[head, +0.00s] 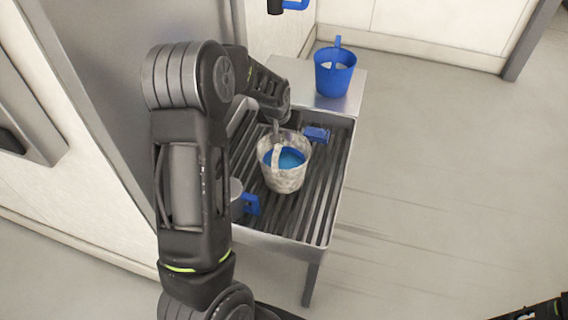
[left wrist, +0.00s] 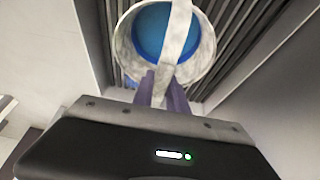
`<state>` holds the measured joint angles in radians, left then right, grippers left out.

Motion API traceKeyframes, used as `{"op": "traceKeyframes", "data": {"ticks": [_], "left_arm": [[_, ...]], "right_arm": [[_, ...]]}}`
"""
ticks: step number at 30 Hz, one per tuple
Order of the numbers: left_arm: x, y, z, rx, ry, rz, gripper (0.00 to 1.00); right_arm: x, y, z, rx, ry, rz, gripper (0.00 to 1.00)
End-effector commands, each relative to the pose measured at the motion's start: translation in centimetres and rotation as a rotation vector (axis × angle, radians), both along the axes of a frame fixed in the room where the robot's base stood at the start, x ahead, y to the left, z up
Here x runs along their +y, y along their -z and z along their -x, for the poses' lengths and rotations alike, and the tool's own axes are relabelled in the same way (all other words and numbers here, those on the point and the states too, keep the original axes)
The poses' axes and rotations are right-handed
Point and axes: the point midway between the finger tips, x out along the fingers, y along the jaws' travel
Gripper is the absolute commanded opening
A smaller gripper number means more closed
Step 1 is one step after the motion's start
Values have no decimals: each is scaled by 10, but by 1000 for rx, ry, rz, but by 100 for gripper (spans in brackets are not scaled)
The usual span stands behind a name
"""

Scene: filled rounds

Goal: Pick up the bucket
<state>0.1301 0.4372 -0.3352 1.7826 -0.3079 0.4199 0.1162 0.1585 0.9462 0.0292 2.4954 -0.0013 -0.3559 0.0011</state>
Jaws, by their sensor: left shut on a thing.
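A grey-white mottled bucket (head: 284,180) with blue contents or lining stands upright on, or just over, the slatted rack (head: 318,215); I cannot tell if it touches the slats. My left gripper (head: 277,133) reaches it from behind and is shut on its handle. In the left wrist view the bucket (left wrist: 203,50) is seen from above, with its pale handle strap crossing the opening and the fingers (left wrist: 160,88) closed on the strap's near end. My right gripper is not clearly shown; only a dark piece of my arm is at the lower right corner.
A blue bucket (head: 335,78) stands on the flat metal shelf behind the rack. A blue block-like item (head: 316,134) and a grey mug-like vessel with a blue handle (head: 251,204) are on the rack beside the bucket. A wall closes the left side; the floor at right is clear.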

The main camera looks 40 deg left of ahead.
Motion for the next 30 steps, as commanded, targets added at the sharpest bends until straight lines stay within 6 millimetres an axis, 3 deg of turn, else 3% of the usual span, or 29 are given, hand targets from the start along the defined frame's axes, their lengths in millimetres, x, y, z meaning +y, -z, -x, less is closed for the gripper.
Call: {"op": "traceKeyframes", "data": {"ticks": [19, 23, 30], "left_arm": [[1, -7, -2, -8, 0, -2, 0], [0, -18, -3, -10, 1, -3, 0], [0, -57, -3, -12, 1, -2, 0]], "right_arm": [[0, 0, 0, 0, 0, 0, 0], [0, 2, 0, 0, 0, 0, 0], [0, 5, 0, 0, 0, 0, 0]]}}
